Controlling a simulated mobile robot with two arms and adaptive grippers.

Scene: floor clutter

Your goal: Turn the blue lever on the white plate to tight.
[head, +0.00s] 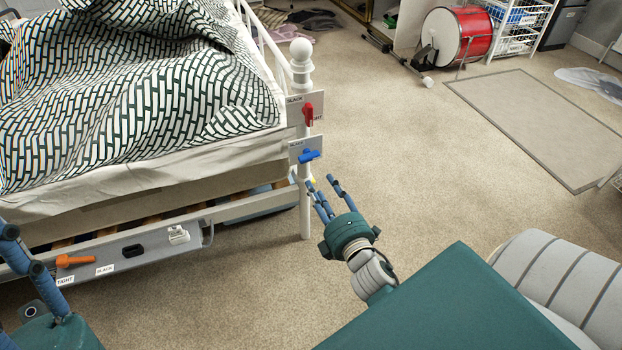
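The blue lever (309,156) is on a small white plate (294,153) fixed to the white bed post. The lever lies roughly sideways across the plate. My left gripper (22,250) is at the lower left edge, partly cut off, with one finger clearly visible.
A red lever (308,114) on another white plate is directly above. An orange lever (76,260) with TIGHT and SLACK labels is on the grey bed rail. The bed (150,180) fills the left. Carpet right of the post is clear; a red drum (459,36) stands far back.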

